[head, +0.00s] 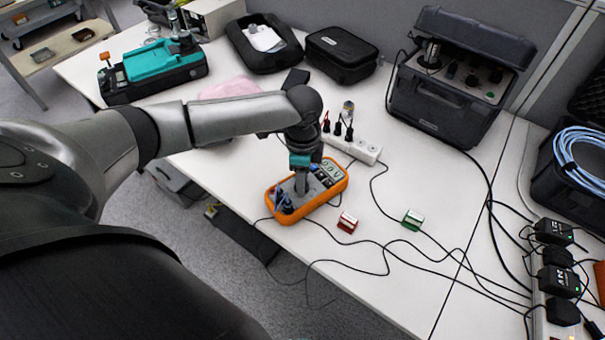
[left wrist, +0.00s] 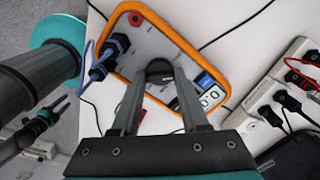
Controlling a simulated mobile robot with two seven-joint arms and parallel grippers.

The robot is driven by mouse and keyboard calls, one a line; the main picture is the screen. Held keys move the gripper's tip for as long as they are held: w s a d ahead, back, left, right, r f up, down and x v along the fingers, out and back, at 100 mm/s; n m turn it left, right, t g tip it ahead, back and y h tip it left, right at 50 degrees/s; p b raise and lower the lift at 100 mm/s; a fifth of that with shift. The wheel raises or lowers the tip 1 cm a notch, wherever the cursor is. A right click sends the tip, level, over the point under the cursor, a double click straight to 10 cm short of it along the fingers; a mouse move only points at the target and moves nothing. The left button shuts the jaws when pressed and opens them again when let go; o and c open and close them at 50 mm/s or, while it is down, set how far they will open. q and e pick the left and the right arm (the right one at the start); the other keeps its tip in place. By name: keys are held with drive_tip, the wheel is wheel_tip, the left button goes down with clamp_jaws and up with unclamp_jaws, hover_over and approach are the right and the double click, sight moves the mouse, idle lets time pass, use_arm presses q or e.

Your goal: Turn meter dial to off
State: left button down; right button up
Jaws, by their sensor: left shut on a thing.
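The meter (head: 335,185) has an orange rim and a grey face and lies on the white table near its front edge. In the left wrist view the meter (left wrist: 215,55) fills the upper middle, with blue plugs and leads at its left end and a small display at its right. My left gripper (head: 302,188) points down onto the middle of the meter. In the left wrist view its fingers (left wrist: 160,75) are closed around the dark round dial (left wrist: 159,67). The dial's marking is hidden.
A white power strip (head: 362,148) with black plugs lies behind the meter. A red block (head: 347,222) and a green block (head: 413,219) sit to its right among loose black cables. A large black case (head: 450,95) stands at the back right.

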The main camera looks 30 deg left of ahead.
use_arm(q)
drive_tip(key=n+p, duration=0.2)
drive_tip(key=p, duration=0.1)
drive_tip(key=n+p, duration=0.2)
drive_tip(key=p, duration=0.2)
drive_tip(key=shift+r+n+p, duration=0.2)
drive_tip(key=shift+n+p, duration=0.1)
drive_tip(key=shift+f+n+p, duration=0.2)
drive_tip(key=shift+n+p, duration=1.1)
drive_tip(key=shift+c, duration=2.1)
unclamp_jaws()
wheel_tip(320, 180, up, 15)
drive_tip(key=p, duration=0.4)
drive_tip(key=shift+r, duration=0.15)
